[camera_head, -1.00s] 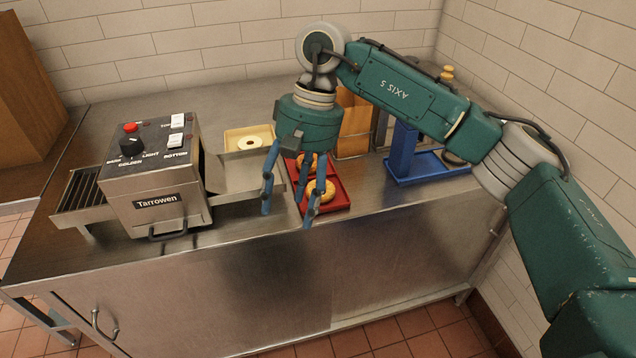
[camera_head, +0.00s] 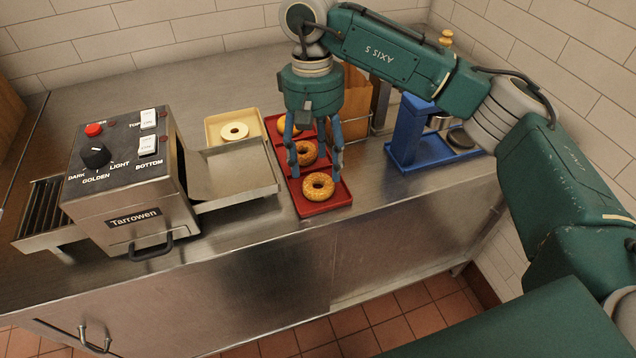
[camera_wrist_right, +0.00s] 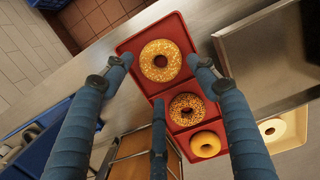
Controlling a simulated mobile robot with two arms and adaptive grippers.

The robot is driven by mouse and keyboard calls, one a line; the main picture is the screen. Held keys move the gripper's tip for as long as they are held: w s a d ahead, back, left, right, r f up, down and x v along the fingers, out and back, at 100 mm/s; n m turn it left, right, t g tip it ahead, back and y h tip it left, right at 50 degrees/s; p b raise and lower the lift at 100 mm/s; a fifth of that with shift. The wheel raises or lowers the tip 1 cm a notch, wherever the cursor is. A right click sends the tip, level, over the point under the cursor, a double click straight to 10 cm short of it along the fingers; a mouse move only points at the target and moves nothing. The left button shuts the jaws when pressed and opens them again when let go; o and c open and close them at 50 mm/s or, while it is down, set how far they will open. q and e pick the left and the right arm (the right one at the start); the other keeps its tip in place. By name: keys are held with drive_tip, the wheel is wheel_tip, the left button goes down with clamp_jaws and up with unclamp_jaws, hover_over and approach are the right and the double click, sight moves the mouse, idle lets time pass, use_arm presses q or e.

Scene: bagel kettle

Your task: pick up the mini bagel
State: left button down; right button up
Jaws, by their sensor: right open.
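A red tray (camera_head: 329,203) holds three ring bagels in a row. The front one is a seeded golden bagel (camera_head: 308,188), also in the right wrist view (camera_wrist_right: 160,46). The middle one is a browner topped bagel (camera_head: 307,162), seen in the right wrist view too (camera_wrist_right: 187,122). The back one is a plain yellow bagel (camera_head: 282,127), partly hidden by a finger; it looks smallest in the right wrist view (camera_wrist_right: 206,154). I cannot tell for certain which is the mini bagel. My right gripper (camera_head: 315,165) is open and empty above the tray, pointing down. My left gripper is out of view.
A cream tray (camera_head: 214,123) with a pale ring (camera_head: 226,133) lies left of the red tray. The Tarrowen toaster (camera_head: 130,195) and its metal chute (camera_head: 235,170) stand further left. A blue stand (camera_head: 405,135) and a wooden rack (camera_head: 357,100) are to the right and behind.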

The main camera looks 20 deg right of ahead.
sight(318, 178)
drive_tip(key=f, duration=0.1)
drive_tip(key=f+p, duration=0.1)
drive_tip(key=f, duration=0.2)
drive_tip(key=shift+s+f+p, duration=0.2)
drive_tip(key=shift+s+p, duration=0.15)
drive_tip(key=shift+s, duration=0.05)
drive_tip(key=shift+f, duration=0.2)
drive_tip(key=shift+w+f, duration=0.1)
drive_tip(key=c, duration=0.7)
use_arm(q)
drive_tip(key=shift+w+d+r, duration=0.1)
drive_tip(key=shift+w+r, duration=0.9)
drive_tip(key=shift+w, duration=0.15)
